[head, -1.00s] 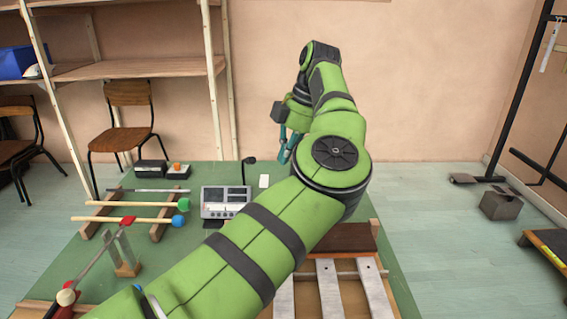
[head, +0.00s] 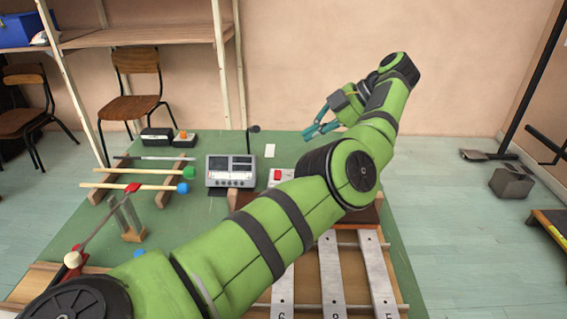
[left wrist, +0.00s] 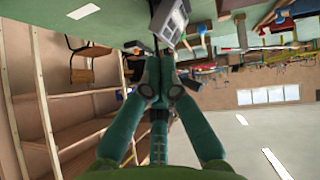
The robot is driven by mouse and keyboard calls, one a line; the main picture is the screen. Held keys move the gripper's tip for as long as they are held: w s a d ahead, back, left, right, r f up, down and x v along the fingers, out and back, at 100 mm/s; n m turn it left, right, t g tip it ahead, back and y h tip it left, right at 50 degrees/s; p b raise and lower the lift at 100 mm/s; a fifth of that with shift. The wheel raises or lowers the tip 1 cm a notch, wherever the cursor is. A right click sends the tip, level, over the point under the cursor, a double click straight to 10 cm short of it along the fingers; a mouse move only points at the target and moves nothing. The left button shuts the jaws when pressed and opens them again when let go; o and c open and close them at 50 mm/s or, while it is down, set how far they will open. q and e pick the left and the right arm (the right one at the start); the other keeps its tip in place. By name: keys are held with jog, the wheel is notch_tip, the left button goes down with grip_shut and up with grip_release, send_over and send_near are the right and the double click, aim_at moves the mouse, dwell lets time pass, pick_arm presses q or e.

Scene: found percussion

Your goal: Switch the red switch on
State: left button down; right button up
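The red switch (head: 278,175) sits on a small light-coloured box on the green table, just right of the grey mixer-like device. My left arm partly covers the box's right and lower side. My left gripper (head: 307,136) is in the air beyond and to the right of the switch, apart from it, its teal fingers pointing down-left. In the left wrist view the gripper's fingertips (left wrist: 161,78) come together with nothing seen between them. I cannot make out the switch in that view. My right gripper is in neither view.
The grey device (head: 231,171) has a thin black microphone (head: 253,130) behind it. Mallets with green and blue heads (head: 188,173) lie on wooden rests at left. Metal bars (head: 332,270) lie under and in front of my arm.

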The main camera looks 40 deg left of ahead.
pick_arm(q)
jog(key=shift+a+f, duration=0.1)
jog(key=b, duration=0.1)
send_over(278, 175)
jog(key=d, duration=0.2)
notch_tip(278, 175, down, 6)
jog(key=shift+w+a+f, duration=0.1)
jog(key=shift+a+f, duration=0.05)
jog(key=shift+f, duration=0.1)
jog(key=f, duration=0.4)
jog(key=shift+w+a, duration=0.25)
jog(key=shift+a, duration=0.15)
jog(key=shift+f, duration=0.1)
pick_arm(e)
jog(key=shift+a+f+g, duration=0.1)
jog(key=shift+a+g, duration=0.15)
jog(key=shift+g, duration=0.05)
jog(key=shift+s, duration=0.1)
